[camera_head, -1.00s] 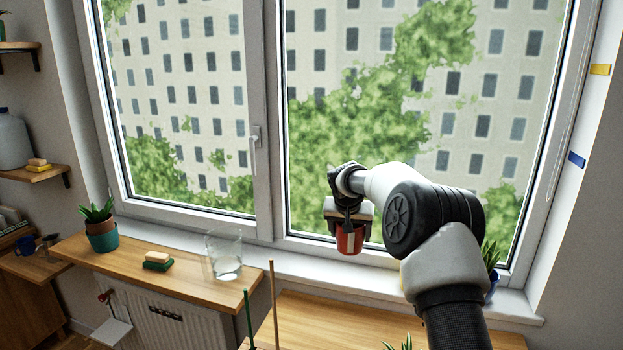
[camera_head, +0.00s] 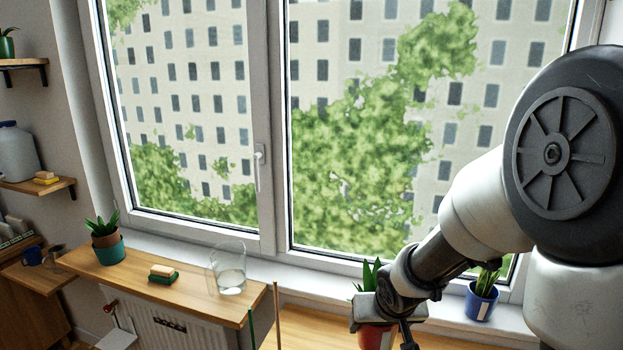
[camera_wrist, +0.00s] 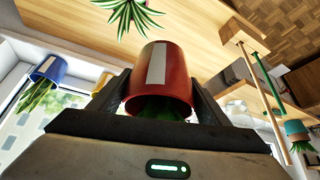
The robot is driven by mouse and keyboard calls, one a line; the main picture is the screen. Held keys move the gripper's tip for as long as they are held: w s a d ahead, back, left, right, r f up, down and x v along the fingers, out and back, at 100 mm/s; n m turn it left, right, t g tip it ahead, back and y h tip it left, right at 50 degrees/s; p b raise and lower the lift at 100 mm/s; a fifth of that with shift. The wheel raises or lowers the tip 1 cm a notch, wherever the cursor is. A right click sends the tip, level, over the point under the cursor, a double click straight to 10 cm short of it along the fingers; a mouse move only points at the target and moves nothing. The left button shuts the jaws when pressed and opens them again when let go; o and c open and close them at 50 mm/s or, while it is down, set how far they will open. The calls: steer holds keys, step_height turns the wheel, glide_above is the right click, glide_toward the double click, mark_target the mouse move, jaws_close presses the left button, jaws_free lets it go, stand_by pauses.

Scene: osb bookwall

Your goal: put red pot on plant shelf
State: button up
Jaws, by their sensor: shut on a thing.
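The red pot (camera_head: 375,338) is at the lower middle of the head view, with green leaves above it. My gripper (camera_head: 378,312) is shut on it and partly covers it. In the wrist view the red pot (camera_wrist: 160,78), with a pale label, sits between the two dark fingers of my gripper (camera_wrist: 158,98). Its plant is mostly hidden there. A wooden surface (camera_head: 320,328) lies below the window. A small wooden shelf (camera_head: 20,63) at the upper left holds a potted plant. I cannot tell which surface is the plant shelf.
A blue pot (camera_head: 481,302) with a plant stands on the windowsill right of my gripper. A left wooden counter (camera_head: 145,290) holds a teal pot (camera_head: 108,250), a sponge (camera_head: 163,272) and a glass (camera_head: 231,275). Thin upright sticks (camera_head: 277,318) stand nearby. A spiky plant (camera_wrist: 128,14) shows in the wrist view.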

steer(key=s+f, duration=0.4)
steer(key=f, duration=0.1)
steer(key=shift+s+f, duration=0.2)
steer(key=shift+f, duration=0.05)
steer(key=shift+f, duration=0.1)
